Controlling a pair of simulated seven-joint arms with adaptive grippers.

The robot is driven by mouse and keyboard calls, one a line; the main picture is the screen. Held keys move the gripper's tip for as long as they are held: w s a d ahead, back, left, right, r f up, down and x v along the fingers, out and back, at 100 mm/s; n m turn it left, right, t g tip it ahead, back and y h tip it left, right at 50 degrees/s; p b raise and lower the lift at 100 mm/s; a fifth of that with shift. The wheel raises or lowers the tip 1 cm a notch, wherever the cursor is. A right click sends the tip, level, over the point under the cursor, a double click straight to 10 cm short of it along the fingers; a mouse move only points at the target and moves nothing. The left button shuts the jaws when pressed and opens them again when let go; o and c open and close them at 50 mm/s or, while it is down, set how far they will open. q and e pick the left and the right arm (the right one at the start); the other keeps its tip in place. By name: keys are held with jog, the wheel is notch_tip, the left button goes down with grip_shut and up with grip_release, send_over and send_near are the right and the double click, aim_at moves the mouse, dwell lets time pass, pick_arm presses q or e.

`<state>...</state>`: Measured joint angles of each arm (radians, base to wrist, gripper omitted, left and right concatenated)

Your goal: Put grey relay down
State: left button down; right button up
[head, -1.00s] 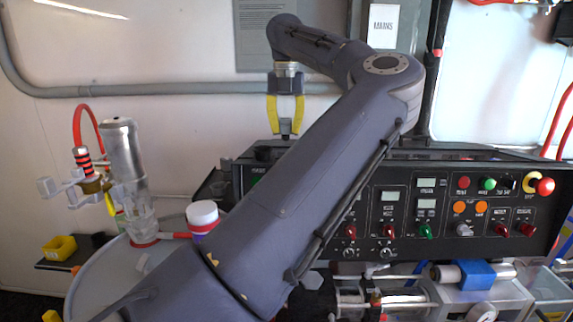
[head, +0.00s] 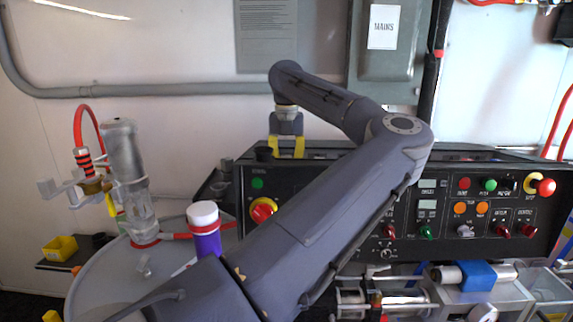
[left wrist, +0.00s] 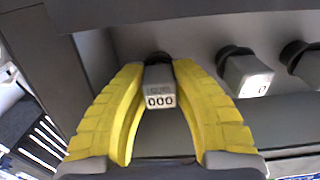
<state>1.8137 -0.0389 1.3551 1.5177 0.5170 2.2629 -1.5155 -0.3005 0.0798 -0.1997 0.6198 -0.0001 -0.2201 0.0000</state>
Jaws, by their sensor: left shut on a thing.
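My left gripper (head: 287,150) shows in the head view at the top edge of the black control panel, pointing down with its fingertips hidden behind that edge. In the left wrist view its yellow fingers (left wrist: 160,75) are shut on a grey relay (left wrist: 159,90), a small block with a white label marked with zeros. The relay sits between the fingertips, in front of a grey surface; whether it touches that surface I cannot tell. It is hidden in the head view. My right gripper is not in view.
Another grey relay-like block (left wrist: 247,74) on a dark round base stands right of the held one, with a further one at the edge. The control panel (head: 340,180) has knobs and lamps. A purple bottle with a white lid (head: 204,228) and a clear glass vessel (head: 135,190) stand left.

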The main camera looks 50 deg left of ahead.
aim_at(286, 156)
pick_arm(q)
jog(key=shift+f, duration=0.3)
jog(key=c, duration=1.2)
grip_release()
jog(key=shift+r, duration=0.15)
notch_tip(286, 156, up, 12)
jog(key=shift+r, duration=0.2)
